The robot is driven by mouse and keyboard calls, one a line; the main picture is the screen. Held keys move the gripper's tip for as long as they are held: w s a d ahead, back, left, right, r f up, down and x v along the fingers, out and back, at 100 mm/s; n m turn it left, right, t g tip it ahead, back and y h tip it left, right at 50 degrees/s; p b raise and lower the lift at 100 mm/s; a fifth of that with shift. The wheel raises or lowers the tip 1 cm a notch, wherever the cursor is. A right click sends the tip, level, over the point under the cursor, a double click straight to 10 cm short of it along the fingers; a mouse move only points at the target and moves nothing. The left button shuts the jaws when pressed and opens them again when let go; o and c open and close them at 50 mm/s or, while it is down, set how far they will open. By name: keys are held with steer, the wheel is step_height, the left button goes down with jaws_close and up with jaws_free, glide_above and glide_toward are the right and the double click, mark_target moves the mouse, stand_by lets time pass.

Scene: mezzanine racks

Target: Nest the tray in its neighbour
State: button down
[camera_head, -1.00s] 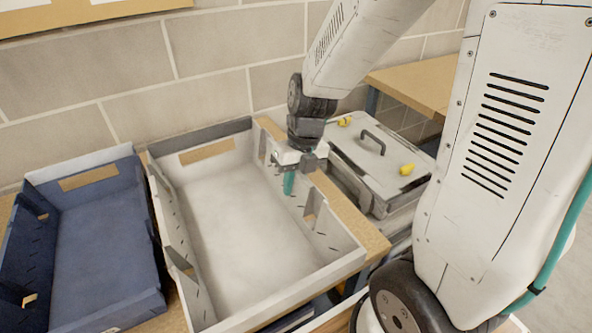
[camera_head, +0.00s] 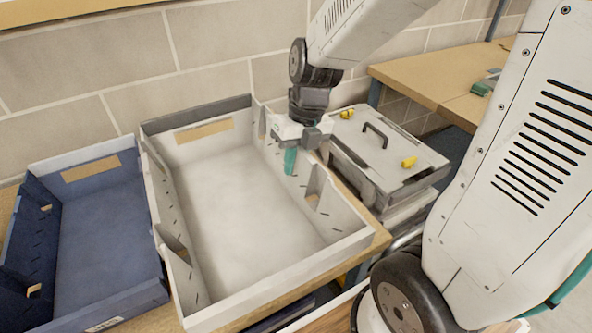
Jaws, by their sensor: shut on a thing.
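A large grey-white open tray (camera_head: 270,302) sits on a wooden shelf. It is empty inside. A blue tray (camera_head: 110,305), also empty, stands close at its left, with its left part cut off by the frame. My gripper (camera_head: 290,160) is at the right wall of the grey-white tray and is shut on that wall. One teal finger shows on the inner side of the wall; the other finger is hidden.
A grey lidded case (camera_head: 395,165) with a black handle and yellow latches stands right of the tray. A wooden table (camera_head: 440,82) is at the back right. A block wall (camera_head: 120,60) rises close behind the trays.

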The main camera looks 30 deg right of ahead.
steer(key=shift+r, duration=3.7)
